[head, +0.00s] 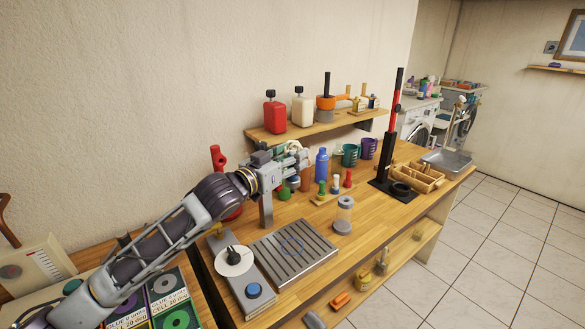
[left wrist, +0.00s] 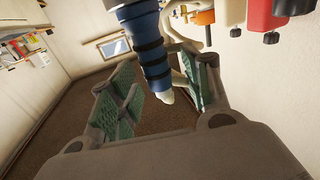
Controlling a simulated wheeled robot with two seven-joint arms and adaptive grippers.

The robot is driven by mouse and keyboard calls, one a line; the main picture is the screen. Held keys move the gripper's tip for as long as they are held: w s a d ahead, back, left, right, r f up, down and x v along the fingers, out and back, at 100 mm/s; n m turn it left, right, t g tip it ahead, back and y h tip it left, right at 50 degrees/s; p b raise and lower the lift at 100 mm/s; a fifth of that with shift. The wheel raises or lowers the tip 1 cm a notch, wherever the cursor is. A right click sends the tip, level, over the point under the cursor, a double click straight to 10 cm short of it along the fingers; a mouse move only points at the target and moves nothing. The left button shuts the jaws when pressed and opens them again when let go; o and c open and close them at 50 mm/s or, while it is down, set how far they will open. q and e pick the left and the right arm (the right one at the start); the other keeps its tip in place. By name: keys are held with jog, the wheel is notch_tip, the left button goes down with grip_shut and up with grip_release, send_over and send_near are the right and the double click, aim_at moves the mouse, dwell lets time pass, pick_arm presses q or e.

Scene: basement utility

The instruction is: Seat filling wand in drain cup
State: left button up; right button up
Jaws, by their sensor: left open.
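My left gripper (head: 297,160) is open above the back of the wooden bench; in the left wrist view its green-padded jaws (left wrist: 165,90) stand apart. A blue and black banded wand (left wrist: 150,48) with a pale tip shows between or just beyond these jaws. I cannot tell whether a jaw touches it. A cream hose (left wrist: 183,38) curves beside it. In the head view the gripper mostly hides the wand; a blue part (head: 293,184) shows below the jaws. A small green vessel (head: 284,194) stands beneath; I cannot tell whether it is the drain cup. My right gripper is not in view.
A blue bottle (head: 321,166), several coloured stoppers and a black stand with a red column (head: 396,105) are to the right. The shelf (head: 320,127) with bottles lies behind.

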pick_arm(q)
jog(key=shift+w+d, duration=0.25)
grip_shut()
dwell(0.5)
